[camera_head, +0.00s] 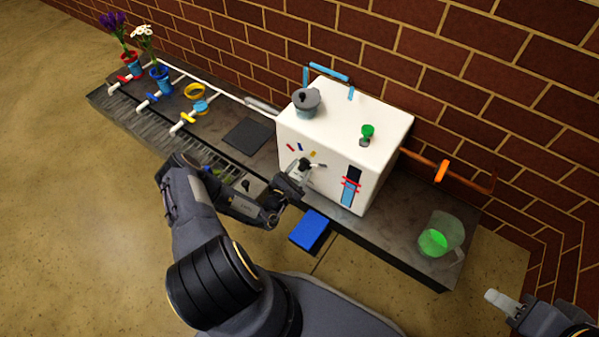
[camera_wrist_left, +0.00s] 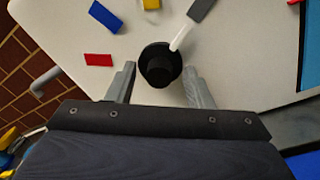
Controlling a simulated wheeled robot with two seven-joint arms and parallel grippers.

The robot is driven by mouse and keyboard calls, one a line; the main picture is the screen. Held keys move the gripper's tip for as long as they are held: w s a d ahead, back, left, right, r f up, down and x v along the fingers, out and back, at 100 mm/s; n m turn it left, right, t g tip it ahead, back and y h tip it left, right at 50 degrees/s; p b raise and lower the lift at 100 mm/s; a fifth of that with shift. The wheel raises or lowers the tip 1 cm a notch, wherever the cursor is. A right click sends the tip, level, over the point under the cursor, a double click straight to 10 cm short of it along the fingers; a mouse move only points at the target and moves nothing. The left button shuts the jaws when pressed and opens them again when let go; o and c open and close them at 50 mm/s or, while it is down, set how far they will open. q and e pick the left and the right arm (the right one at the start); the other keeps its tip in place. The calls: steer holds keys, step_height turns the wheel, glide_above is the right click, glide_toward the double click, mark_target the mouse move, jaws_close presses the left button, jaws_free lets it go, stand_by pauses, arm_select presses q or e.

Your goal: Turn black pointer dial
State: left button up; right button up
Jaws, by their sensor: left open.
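The black dial (camera_wrist_left: 160,66) sits on the white face of the box (camera_wrist_left: 250,60). Its white pointer (camera_wrist_left: 181,37) points up and right, toward a grey mark (camera_wrist_left: 202,9). Red (camera_wrist_left: 98,60), blue (camera_wrist_left: 105,17) and yellow (camera_wrist_left: 151,4) marks lie around the dial. My left gripper (camera_head: 302,171) is open at the box front; in the left wrist view its fingers stand on either side of the dial, with gaps visible. In the head view the gripper largely hides the dial. My right gripper (camera_head: 502,302) is at the lower right, away from the box.
A blue block (camera_head: 310,229) is at the counter's front edge. A glass jug with green liquid (camera_head: 434,242) stands right. Flower vases and coloured valves line the left.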

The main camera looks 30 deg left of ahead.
arm_select(q)
steer(key=c, duration=1)
steer(key=shift+n, duration=0.3)
steer(key=n, duration=0.2)
steer(key=shift+n+p, duration=0.3)
steer(key=shift+p, duration=0.1)
steer(key=shift+r+n, duration=0.1)
steer(key=shift+n, duration=2)
